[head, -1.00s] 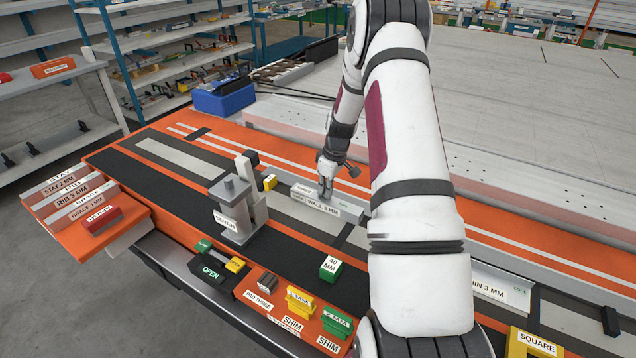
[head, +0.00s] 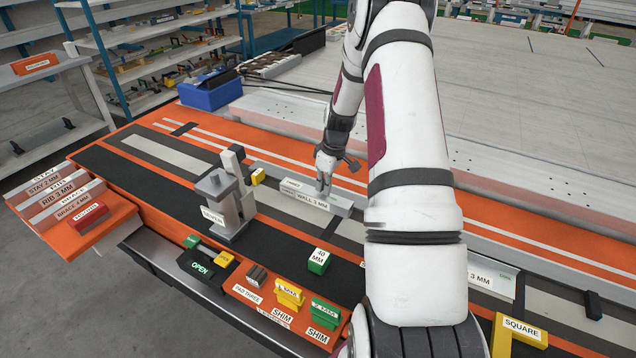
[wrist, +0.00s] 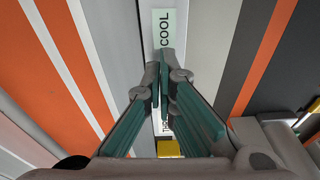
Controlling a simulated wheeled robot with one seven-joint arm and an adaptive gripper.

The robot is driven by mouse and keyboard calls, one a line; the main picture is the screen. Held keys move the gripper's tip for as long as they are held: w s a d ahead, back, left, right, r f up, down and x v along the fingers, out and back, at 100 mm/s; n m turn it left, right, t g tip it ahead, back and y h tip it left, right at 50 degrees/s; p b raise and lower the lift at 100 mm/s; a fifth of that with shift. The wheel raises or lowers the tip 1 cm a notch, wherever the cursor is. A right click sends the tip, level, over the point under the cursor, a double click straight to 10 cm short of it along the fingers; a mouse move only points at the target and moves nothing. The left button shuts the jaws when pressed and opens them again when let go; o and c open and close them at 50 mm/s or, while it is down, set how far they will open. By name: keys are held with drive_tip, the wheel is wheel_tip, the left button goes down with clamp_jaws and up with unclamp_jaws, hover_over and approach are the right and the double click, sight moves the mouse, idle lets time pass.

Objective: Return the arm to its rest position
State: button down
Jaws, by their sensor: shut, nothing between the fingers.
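My gripper (head: 325,178) is shut and empty. In the head view it hangs fingers down over the grey panel (head: 345,203) labelled "WALL 3 MM", on the far side of the jig bench. Whether the fingertips touch the panel cannot be told. In the wrist view my closed gripper (wrist: 163,85) points at a grey strip with a pale "COOL" label (wrist: 171,30). My white arm reaches across the right middle of the head view and hides part of the bench behind it.
A grey clamp tower (head: 226,205) stands left of the panel, with a yellow block (head: 258,177) close by. A green 40 MM block (head: 319,261), shim blocks (head: 288,294) and a yellow SQUARE (head: 519,332) lie nearer. A blue bin (head: 209,92) stands behind. Dark bench strips are partly clear.

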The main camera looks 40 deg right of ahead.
sight(349, 204)
drive_tip(key=s, duration=0.2)
drive_tip(key=s+d, duration=0.1)
drive_tip(key=s, duration=0.2)
drive_tip(key=s+d, duration=0.1)
drive_tip(key=s, duration=0.2)
drive_tip(key=shift+s+d, duration=0.15)
drive_tip(key=shift+d, duration=0.1)
drive_tip(key=a+r+h, duration=0.1)
drive_tip(key=a+r, duration=1.8)
drive_tip(key=r, duration=0.4)
drive_tip(key=s+a+r+m+t, duration=0.1)
drive_tip(key=s+a+r, duration=0.3)
drive_tip(key=s+a, duration=0.4)
drive_tip(key=s+a+r+m+t, duration=0.2)
drive_tip(key=s+a+r, duration=0.3)
drive_tip(key=s+a, duration=0.3)
drive_tip(key=shift+s+r, duration=0.15)
